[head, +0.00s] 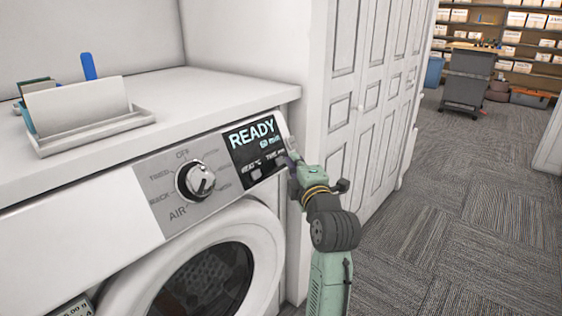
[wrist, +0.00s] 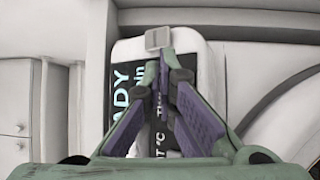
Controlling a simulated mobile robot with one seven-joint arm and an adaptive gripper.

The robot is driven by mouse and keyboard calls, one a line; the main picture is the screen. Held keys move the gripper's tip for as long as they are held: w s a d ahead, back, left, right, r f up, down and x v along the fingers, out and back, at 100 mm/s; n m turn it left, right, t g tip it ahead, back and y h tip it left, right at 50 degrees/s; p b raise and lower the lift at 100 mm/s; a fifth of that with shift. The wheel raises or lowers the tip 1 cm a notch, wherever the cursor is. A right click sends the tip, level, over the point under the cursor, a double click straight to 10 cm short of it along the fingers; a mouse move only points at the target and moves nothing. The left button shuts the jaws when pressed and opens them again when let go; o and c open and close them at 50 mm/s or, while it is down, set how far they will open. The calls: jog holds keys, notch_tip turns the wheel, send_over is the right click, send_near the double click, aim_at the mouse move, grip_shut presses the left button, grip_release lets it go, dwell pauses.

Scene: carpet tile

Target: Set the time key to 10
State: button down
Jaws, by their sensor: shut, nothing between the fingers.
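The dryer's dark display panel (head: 255,147) reads READY, with a small minutes figure below that I cannot read surely. Small HEAT °C and TIME labels sit along its lower part. The time key (head: 279,162) is at the panel's lower right, beside my gripper and hard to make out. My gripper (head: 291,158) is shut and empty, its tips close to the panel's right edge; I cannot tell whether they touch. In the wrist view, my gripper (wrist: 160,62) covers part of the display (wrist: 122,85) and its lower labels. A grey square key (wrist: 157,38) shows just beyond the fingertips.
A large dial (head: 195,181) marked OFF and AIR stands left of the display. The round door (head: 205,285) is below. A white tray (head: 90,132) with cards sits on the counter. White cupboard doors (head: 370,100) stand to the right; carpet beyond is open.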

jog(key=s+d+r, duration=0.2)
jog(key=d, duration=0.1)
jog(key=shift+s+d+r, duration=0.15)
jog(key=shift+s+d, duration=0.15)
jog(key=shift+p, duration=0.3)
dwell(2.0)
